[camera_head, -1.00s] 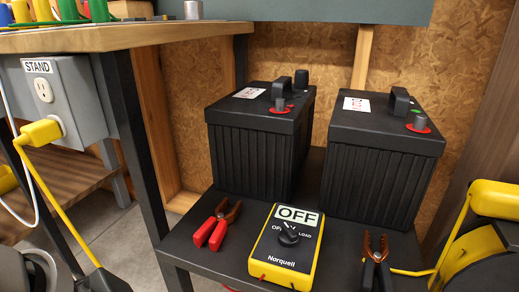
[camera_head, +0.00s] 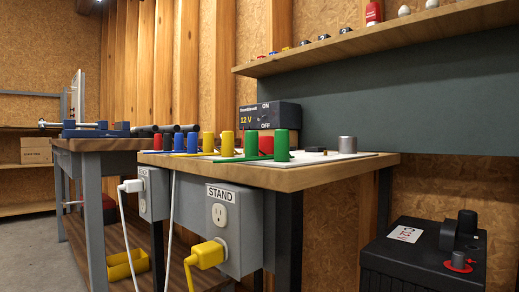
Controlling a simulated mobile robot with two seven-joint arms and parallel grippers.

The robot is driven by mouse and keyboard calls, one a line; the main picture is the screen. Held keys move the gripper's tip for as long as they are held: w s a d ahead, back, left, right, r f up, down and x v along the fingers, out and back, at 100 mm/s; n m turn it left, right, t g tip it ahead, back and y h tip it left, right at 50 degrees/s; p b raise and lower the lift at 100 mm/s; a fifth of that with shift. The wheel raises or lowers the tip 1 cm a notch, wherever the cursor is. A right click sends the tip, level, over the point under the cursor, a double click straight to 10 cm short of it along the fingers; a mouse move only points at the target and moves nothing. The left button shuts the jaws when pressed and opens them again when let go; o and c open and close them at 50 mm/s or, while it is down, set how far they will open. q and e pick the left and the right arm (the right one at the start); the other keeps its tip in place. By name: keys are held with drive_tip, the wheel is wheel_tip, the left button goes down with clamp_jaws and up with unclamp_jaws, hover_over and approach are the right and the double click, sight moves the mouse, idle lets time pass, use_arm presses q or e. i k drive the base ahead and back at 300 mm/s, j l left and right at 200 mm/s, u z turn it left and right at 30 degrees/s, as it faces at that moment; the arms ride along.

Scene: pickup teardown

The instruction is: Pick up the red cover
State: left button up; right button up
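A red cylindrical piece (camera_head: 266,143) stands on the workbench (camera_head: 300,180), partly hidden behind a green cylinder (camera_head: 281,146). A red ring-like piece (camera_head: 458,266) lies around a terminal post on top of the black battery (camera_head: 400,262) at the lower right. I cannot tell which of these red pieces is the red cover. Neither of my grippers is in view.
More green, yellow and blue cylinders stand along the bench, with a 12 V box (camera_head: 269,117) behind. Grey outlet boxes with a yellow plug (camera_head: 207,254) hang on its front side. A shelf (camera_head: 380,38) runs above. Floor shows at the left.

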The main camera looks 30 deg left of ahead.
sight(266, 143)
drive_tip(key=u, duration=0.7)
drive_tip(key=z, duration=1.7)
drive_tip(key=u, duration=1.7)
